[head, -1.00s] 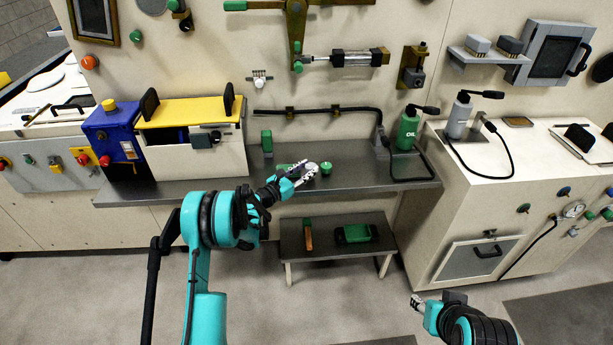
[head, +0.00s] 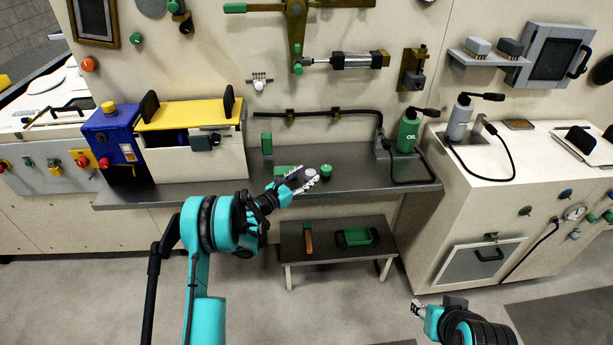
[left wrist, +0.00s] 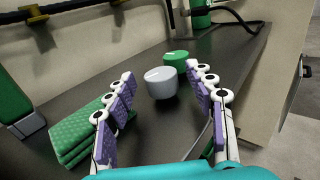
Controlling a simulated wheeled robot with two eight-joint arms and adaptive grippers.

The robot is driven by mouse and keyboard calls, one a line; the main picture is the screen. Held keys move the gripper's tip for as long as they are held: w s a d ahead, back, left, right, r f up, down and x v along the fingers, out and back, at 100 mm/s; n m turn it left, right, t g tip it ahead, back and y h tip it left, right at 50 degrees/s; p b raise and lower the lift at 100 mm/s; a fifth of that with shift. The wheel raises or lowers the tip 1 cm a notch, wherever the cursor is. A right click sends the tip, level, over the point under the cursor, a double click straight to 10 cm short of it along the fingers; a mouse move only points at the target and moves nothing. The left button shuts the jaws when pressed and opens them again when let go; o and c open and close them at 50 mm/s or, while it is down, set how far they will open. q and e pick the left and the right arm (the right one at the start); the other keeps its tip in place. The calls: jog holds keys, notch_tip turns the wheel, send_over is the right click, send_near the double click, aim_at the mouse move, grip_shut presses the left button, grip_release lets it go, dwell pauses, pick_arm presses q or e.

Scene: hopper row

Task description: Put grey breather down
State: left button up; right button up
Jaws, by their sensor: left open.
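The grey breather (head: 312,173), a small round cap, stands upright on the dark metal shelf. It shows clearly in the left wrist view (left wrist: 161,83), just ahead of and between my spread fingers, with gaps on both sides. My left gripper (head: 304,178) is open and empty, low over the shelf; its purple-padded fingers show in the left wrist view (left wrist: 160,94). A green breather-like cap (head: 326,171) stands just behind and right of the grey one. My right gripper (head: 417,306) is at the lower right, away from the shelf; its jaw state is unclear.
A folded green cloth (left wrist: 80,135) lies left of the left fingers. A green block (head: 267,143) stands by the wall. A green oil can (head: 408,130) and a black hose are at the right. A low bench (head: 330,258) holds a green tray and a tool.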

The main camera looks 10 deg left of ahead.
pick_arm(q)
jog(key=p+v, duration=0.3)
jog(key=v, duration=0.8)
jog(key=s+d+r+m+g+y, duration=0.3)
jog(key=s+d+r+m+g, duration=0.3)
jog(key=s+d+r+m, duration=0.7)
jog(key=s+a+m+g+y, duration=0.1)
jog(key=s+a+m+y, duration=0.1)
jog(key=s+m, duration=0.6)
jog(key=s+a+m+g+y, duration=0.1)
jog(key=s+a+m+y, duration=0.2)
jog(key=s+m, duration=0.6)
jog(key=s+f+y, duration=0.1)
jog(key=s, duration=0.4)
jog(key=shift+s+a, duration=0.2)
jog(key=shift+a, duration=0.1)
jog(key=shift+o, duration=0.4)
